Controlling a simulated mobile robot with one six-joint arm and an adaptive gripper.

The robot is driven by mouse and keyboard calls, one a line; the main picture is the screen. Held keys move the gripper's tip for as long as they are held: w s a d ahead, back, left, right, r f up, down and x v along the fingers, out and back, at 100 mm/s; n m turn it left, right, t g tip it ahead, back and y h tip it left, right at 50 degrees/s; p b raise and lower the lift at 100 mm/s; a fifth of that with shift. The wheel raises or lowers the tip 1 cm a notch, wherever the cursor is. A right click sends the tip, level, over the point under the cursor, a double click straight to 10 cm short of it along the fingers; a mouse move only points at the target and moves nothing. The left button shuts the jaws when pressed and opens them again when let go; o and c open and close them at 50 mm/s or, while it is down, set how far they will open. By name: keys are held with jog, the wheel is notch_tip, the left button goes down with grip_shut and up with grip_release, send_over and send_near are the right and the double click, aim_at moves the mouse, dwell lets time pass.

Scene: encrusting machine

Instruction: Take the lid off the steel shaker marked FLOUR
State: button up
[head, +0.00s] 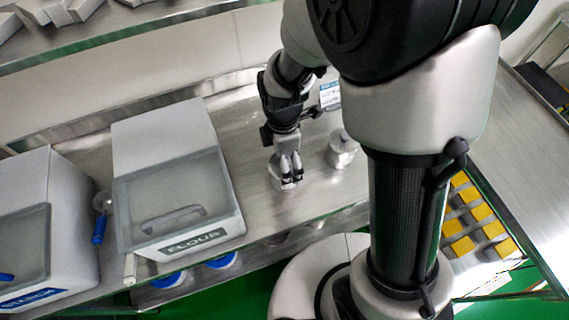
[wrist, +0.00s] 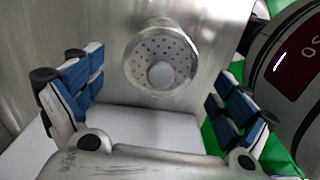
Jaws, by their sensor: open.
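A steel shaker (head: 285,185) stands on the steel table under my gripper (head: 289,165), which hides most of it in the head view. In the wrist view its round perforated lid (wrist: 138,60) with a central knob (wrist: 161,74) is on it, seen from above. My gripper (wrist: 158,92) is open, its blue-padded fingers spread to either side and apart from the lid. No FLOUR mark shows on this shaker. A second steel vessel (head: 341,151) with a knobbed lid stands to its right; its marking cannot be read.
A large bin labelled FLOUR (head: 195,243) stands left of the shaker, with a STARCH bin (head: 50,230) further left. A blue-handled scoop (head: 99,230) is between them. A small blue-topped card (head: 330,95) is behind the second vessel. Yellow pieces (head: 470,215) lie at right.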

jog(key=shift+f, duration=0.45)
jog(key=shift+s, duration=0.15)
jog(key=c, duration=1.5)
